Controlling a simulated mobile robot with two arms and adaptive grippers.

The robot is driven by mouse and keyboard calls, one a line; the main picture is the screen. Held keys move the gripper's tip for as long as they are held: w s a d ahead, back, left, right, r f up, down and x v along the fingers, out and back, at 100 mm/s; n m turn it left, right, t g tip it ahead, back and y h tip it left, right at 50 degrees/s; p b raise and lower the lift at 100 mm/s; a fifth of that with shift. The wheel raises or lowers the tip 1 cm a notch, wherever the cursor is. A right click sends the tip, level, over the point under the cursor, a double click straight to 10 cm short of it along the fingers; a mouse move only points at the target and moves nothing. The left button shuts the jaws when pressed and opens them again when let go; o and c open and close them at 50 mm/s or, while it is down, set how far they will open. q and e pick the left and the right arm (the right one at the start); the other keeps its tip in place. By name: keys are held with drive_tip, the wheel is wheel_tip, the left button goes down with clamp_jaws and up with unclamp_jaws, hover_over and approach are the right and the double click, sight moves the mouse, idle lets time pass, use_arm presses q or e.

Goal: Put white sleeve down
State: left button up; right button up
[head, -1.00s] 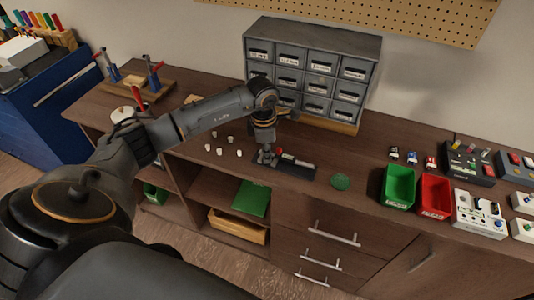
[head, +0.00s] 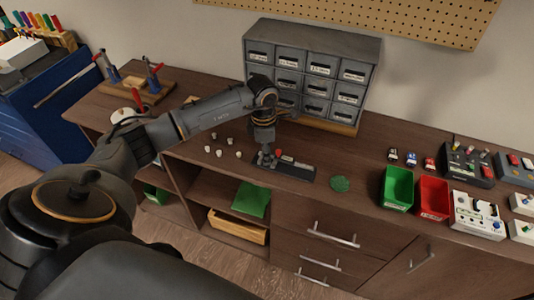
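Several small white sleeves (head: 229,140) stand on the brown bench, left of my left gripper. My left gripper (head: 263,160) points down at the left end of a low black block (head: 298,171). Its fingers are small and dark here. I cannot tell whether they are open or shut, or whether a white sleeve is between them. A small red piece (head: 278,153) shows just right of the fingers, at the block. My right gripper is not in view.
A grey drawer cabinet (head: 313,40) stands behind my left gripper. A green disc (head: 340,184), a green bin (head: 397,188) and a red bin (head: 433,198) are to the right. Bare bench lies between the cabinet and the bins.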

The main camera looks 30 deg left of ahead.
use_arm(q)
wheel_tip(320, 180, up, 12)
drive_tip(key=b, duration=0.2)
drive_tip(key=shift+a+f+b, duration=0.25)
drive_tip(key=shift+a+b, duration=0.05)
drive_tip(key=shift+b, duration=0.05)
